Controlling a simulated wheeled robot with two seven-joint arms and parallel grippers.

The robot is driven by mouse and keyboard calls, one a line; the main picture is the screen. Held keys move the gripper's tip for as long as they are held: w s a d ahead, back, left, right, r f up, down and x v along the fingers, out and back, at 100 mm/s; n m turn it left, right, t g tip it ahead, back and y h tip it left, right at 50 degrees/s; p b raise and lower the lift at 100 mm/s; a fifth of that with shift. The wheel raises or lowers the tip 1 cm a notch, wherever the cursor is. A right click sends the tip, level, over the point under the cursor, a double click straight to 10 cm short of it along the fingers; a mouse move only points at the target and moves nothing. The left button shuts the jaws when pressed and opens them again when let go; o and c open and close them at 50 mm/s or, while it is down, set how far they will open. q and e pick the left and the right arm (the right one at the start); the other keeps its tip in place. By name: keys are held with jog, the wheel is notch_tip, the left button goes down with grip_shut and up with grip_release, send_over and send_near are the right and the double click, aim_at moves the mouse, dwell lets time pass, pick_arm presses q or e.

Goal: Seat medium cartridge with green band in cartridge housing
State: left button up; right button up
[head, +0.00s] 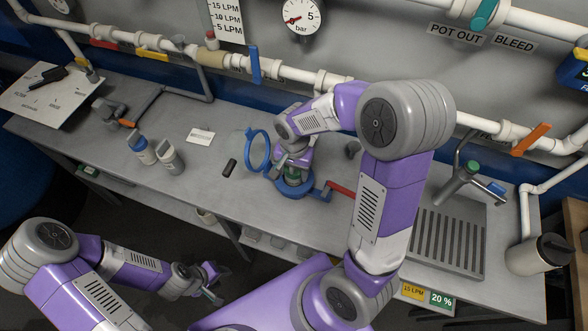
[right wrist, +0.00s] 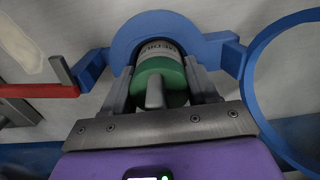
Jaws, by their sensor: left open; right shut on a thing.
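The medium cartridge with green band (right wrist: 163,77) is between the fingers of my right gripper (right wrist: 165,90), which is shut on it. Grey lettering shows on its pale body beyond the band. The cartridge housing (right wrist: 150,28) is blue and curves around the cartridge's far end in the right wrist view. In the head view the housing (head: 292,188) stands on the bench with my right gripper (head: 291,168) directly over it. How deep the cartridge sits is hidden. My left gripper (head: 213,284) is open and empty, low in front of the bench.
An open blue ring (head: 258,150) stands to the left of the housing, and a red handle (head: 342,189) to its right. A sink drainer (head: 447,240) is at right.

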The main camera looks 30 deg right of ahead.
jog(key=shift+s+f, duration=0.1)
dwell(0.8)
jog(key=o, duration=1.3)
jog(key=shift+r, duration=0.3)
jog(key=c, duration=1.3)
jog(key=shift+c, duration=0.2)
jog(key=o, duration=1.4)
jog(key=shift+c, duration=0.2)
notch_tip(320, 180, up, 8)
jog(key=shift+a+f+p, duration=0.1)
jog(key=shift+f+p, duration=0.15)
jog(key=shift+p, duration=0.9)
